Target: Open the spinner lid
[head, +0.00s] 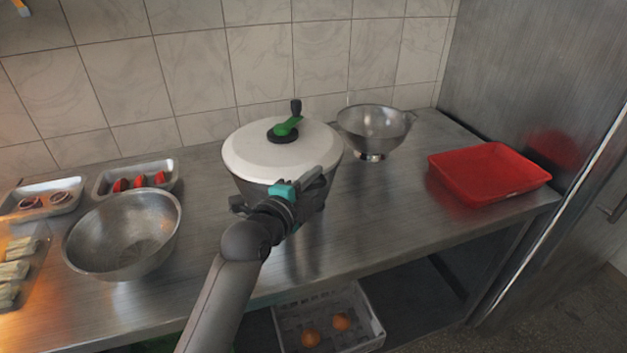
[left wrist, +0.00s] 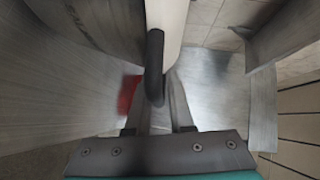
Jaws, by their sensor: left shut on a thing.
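The salad spinner stands on the steel counter, a grey bowl (head: 244,186) under a white lid (head: 268,153). The lid sits level on the bowl, with a green crank (head: 286,126) and black knob (head: 296,106) on top. My left gripper (head: 318,180) is at the spinner's front right, just below the lid rim. In the left wrist view its fingers (left wrist: 158,98) are shut on a dark curved handle (left wrist: 155,60) beside the white lid edge (left wrist: 168,20). My arm hides part of the spinner's front. My right gripper is not in view.
A colander (head: 374,125) stands close behind right of the spinner, a red tray (head: 489,192) further right. A steel bowl (head: 125,235) and small food trays (head: 104,190) lie left. A crate (head: 372,318) sits below. The tiled wall is close behind; the counter between spinner and red tray is clear.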

